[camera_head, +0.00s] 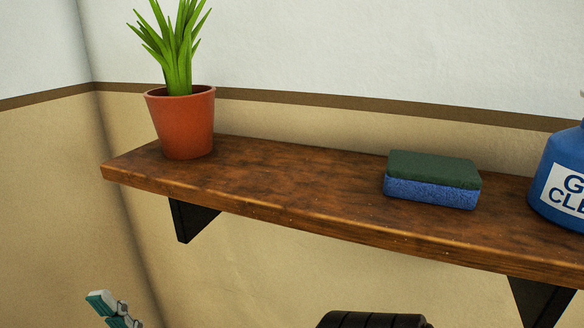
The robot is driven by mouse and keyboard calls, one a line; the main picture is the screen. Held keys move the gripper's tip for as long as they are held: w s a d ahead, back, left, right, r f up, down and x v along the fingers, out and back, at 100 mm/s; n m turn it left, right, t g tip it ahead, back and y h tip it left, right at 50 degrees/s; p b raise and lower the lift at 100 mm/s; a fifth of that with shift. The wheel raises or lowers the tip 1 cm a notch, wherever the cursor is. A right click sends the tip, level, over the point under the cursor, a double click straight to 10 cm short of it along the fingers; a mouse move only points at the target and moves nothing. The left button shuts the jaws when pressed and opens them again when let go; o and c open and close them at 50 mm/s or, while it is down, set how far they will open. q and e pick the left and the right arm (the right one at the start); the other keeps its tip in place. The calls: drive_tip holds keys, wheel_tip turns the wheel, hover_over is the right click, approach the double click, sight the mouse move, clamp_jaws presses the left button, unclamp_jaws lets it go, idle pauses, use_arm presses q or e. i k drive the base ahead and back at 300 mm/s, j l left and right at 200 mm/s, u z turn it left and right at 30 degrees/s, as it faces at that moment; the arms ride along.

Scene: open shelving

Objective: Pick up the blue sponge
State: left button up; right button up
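The blue sponge (431,192) lies flat on the wooden shelf, right of the middle, with a dark green scouring layer on top. Nothing is touching it from above. Part of my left gripper (114,311) shows at the bottom left, with teal and white finger parts, below the shelf and far from the sponge. Most of it is cut off by the frame edge, so I cannot tell whether it is open. No fingers of my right gripper show. A black ribbed rounded part at the bottom middle seems to be mine.
The brown wooden shelf (290,190) sits on dark brackets against a beige and white wall. A potted green plant (181,124) stands at its left end. A blue cleaner bottle (546,190) stands close right of the sponge. The shelf between plant and sponge is clear.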

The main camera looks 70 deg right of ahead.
sight(451, 182)
drive_tip(key=z, duration=0.5)
drive_tip(key=j+z, duration=0.1)
drive_tip(key=z, duration=1.3)
drive_tip(key=l+z, duration=0.1)
drive_tip(key=z, duration=0.2)
drive_tip(key=l+z, duration=0.1)
drive_tip(key=z, duration=0.2)
drive_tip(key=l, duration=0.2)
